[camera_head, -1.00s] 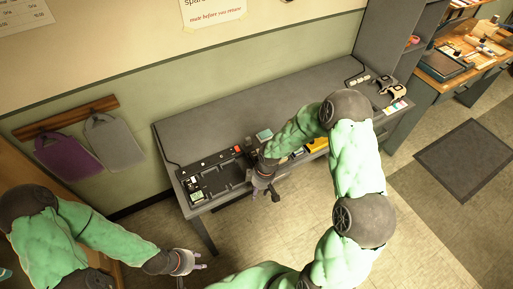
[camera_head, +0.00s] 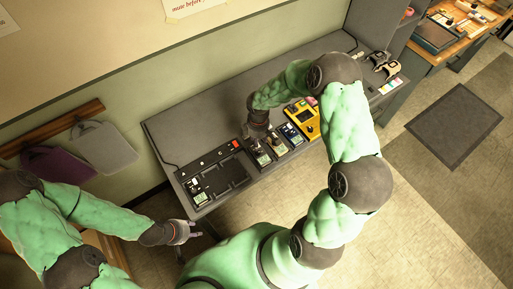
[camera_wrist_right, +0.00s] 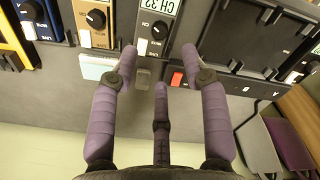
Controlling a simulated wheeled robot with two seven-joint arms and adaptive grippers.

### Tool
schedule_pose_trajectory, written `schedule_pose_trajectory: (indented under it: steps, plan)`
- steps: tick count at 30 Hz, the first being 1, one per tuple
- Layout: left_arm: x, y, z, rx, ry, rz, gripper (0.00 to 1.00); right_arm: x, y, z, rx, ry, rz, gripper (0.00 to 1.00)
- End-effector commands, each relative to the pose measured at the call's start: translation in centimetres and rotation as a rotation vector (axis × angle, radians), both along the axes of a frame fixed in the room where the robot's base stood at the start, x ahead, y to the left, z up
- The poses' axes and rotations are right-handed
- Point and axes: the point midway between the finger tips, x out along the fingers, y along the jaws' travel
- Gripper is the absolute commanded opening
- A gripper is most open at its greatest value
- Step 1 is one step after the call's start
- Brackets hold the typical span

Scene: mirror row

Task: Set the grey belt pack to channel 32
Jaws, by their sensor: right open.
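The grey belt pack (camera_wrist_right: 155,28) is in the right wrist view, partly cut off at the top. Its display (camera_wrist_right: 165,6) appears to read CH 32, and its black knob (camera_wrist_right: 160,29) sits beside a CH mark. A small white switch (camera_wrist_right: 142,47) is labelled LIVE. In the head view the pack (camera_head: 262,158) stands next to the black tray, partly behind my gripper. My right gripper (camera_wrist_right: 158,62) is open and empty, its purple fingers spread at the pack's near edge; it also shows in the head view (camera_head: 262,136). My left gripper (camera_head: 190,233) hangs away from the bench, its fingers unclear.
Tan (camera_wrist_right: 95,22), blue (camera_wrist_right: 40,20) and yellow (camera_head: 302,118) packs stand in the row beside the grey one. A black tray (camera_head: 222,178) with a red part lies on the other side. The grey bench top (camera_head: 205,118) is bare behind the row.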

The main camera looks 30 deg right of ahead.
Motion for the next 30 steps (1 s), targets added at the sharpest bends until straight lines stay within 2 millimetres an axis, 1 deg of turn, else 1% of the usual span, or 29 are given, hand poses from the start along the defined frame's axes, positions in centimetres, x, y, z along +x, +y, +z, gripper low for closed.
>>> schedule_pose_trajectory:
  steps: [1,6,12,15,18,27,28,29,30]
  plan:
    - [0.0,0.0,-0.2,0.0,0.0,0.0,0.4,-0.1,0.0,-1.1,0.001,0.004,0.001,0.46]
    - [0.0,0.0,-0.5,0.0,-0.001,0.0,0.4,-0.1,0.0,-4.2,0.001,0.004,0.001,0.46]
    - [0.1,0.0,-0.8,0.0,-0.001,0.0,0.4,0.0,0.0,-7.0,0.001,0.001,0.0,0.46]
    - [0.0,0.0,-0.8,0.0,-0.001,0.0,0.4,0.0,0.0,-7.9,0.001,0.001,0.001,0.46]
    - [0.1,0.0,-0.9,0.0,-0.001,0.0,0.4,0.0,0.0,-8.4,0.001,0.001,0.0,0.46]
    - [0.1,0.0,-0.9,0.0,-0.001,0.0,0.4,0.0,0.0,-8.5,0.001,-0.001,0.0,0.46]
    - [0.1,0.0,-0.9,0.0,-0.001,0.0,0.4,0.0,0.0,-8.5,0.001,-0.001,0.0,0.41]
    - [0.1,0.0,-0.9,0.0,-0.001,0.0,0.4,0.0,0.0,-8.5,0.001,-0.001,0.0,0.32]
    - [0.1,0.0,-0.9,0.0,-0.001,0.0,0.4,0.0,0.0,-8.5,0.001,-0.001,0.0,0.21]
